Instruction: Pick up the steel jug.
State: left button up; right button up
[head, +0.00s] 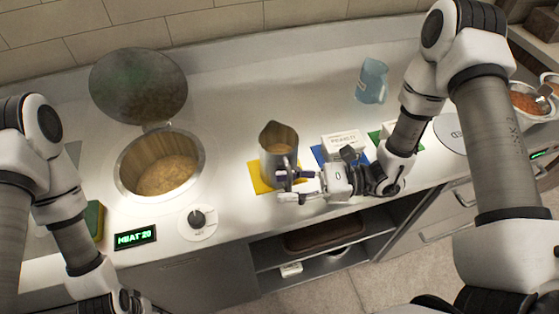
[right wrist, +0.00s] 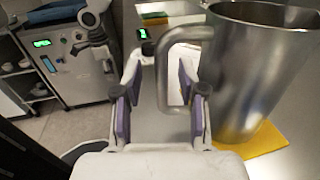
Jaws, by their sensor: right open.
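The steel jug (head: 279,146) stands upright on a yellow mat (head: 256,178) on the counter. In the right wrist view the jug (right wrist: 262,75) fills the right side, with its handle (right wrist: 163,75) towards my right gripper. My right gripper (head: 287,187) is at the jug's near side, low by the handle. In the wrist view the open fingers (right wrist: 160,95) lie on either side of the handle, which does not look clamped. Only a part of my left gripper (head: 125,303) shows at the bottom edge of the head view; its fingers are not clear.
Left of the jug is a round well (head: 165,174) of brown food with its lid (head: 138,85) raised behind. A dial (head: 197,219) and a display reading MEAT 20 (head: 135,238) are in front. A blue jug (head: 372,80) stands behind; a white labelled box (head: 343,140) is to the right.

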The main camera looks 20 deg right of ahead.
jog(key=shift+d, duration=0.1)
grip_shut()
